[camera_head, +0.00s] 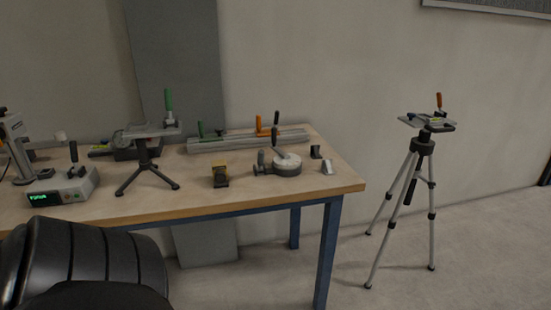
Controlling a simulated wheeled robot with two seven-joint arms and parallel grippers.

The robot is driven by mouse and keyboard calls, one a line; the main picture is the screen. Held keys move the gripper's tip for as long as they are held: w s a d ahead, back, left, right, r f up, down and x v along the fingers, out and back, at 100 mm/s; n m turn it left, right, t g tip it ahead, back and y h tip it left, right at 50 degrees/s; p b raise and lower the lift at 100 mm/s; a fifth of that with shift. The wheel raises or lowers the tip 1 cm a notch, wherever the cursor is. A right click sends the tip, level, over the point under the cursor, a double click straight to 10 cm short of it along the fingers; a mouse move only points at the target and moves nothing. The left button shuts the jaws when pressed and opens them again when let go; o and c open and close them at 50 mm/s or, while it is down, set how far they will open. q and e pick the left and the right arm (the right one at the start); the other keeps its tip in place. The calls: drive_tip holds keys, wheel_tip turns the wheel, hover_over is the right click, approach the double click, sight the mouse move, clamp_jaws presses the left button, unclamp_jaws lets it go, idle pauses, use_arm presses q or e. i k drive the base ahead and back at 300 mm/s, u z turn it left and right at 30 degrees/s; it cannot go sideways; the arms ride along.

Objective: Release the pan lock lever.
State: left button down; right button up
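A floor tripod (424,147) stands to the right of the table. Its flat head plate (426,121) carries a small upright orange-tipped lever (439,101). On the table, a small black-legged stand (147,166) carries a grey plate with an upright green-handled lever (168,100). A round pale base (287,164) on the table has a dark, slanted lever (277,139). I cannot tell which of these levers is the pan lock lever. Neither of my grippers is in view.
The wooden table (255,200) has blue legs. A grey rail (230,145) with green and orange levers lies at its back. A device with a green display (62,188) and a yellow-black block (220,176) also stand there. Open floor lies between table and tripod.

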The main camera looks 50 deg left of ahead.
sight(261, 153)
drive_tip(key=u, duration=0.75)
drive_tip(key=i, duration=0.95)
drive_tip(key=u, duration=0.95)
